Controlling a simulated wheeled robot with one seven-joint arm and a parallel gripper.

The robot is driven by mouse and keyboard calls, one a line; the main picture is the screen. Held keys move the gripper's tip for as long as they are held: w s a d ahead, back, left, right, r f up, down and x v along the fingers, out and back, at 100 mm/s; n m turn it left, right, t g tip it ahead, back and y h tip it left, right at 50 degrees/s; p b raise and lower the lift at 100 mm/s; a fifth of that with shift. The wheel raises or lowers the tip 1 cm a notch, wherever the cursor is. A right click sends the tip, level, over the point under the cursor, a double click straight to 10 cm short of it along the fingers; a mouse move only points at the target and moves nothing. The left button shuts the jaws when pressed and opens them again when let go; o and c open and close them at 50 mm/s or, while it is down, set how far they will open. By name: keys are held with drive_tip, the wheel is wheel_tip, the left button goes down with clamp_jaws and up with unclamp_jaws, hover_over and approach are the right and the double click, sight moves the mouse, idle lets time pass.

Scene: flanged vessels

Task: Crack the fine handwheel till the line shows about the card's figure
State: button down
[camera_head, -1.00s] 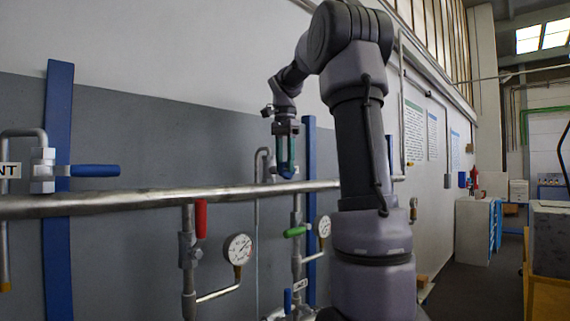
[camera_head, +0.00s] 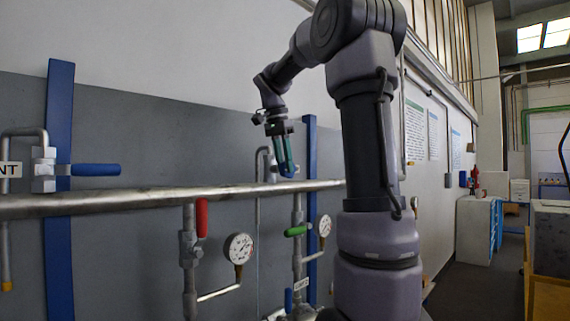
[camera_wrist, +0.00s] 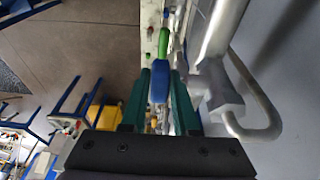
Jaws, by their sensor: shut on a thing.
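My gripper (camera_head: 286,168) is shut on a blue lever handle (camera_wrist: 159,86) beside the main pipe. In the wrist view the handle lies between the two green fingers. The valve body it belongs to shows beside it (camera_wrist: 215,85). A white-faced gauge (camera_head: 239,249) stands on a branch under the pipe, next to a red lever (camera_head: 201,218). A second gauge (camera_head: 324,226) is farther along, beside a green lever (camera_head: 296,231). The needles are too small to read. I cannot make out a handwheel or a card's figure.
The main pipe (camera_head: 130,201) runs across the view in front of the wall. Another blue lever (camera_head: 96,170) sticks out at the left. A blue upright (camera_head: 60,240) stands behind the pipe. Free floor (camera_head: 478,285) shows at the right.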

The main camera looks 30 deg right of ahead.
drive_tip(key=c, duration=0.9)
unclamp_jaws()
drive_tip(key=shift+c, duration=0.2)
drive_tip(key=w+v, duration=0.1)
drive_tip(key=v, duration=0.9)
drive_tip(key=shift+s+r, duration=0.45)
drive_tip(key=shift+s, duration=0.05)
drive_tip(key=shift+a, duration=0.1)
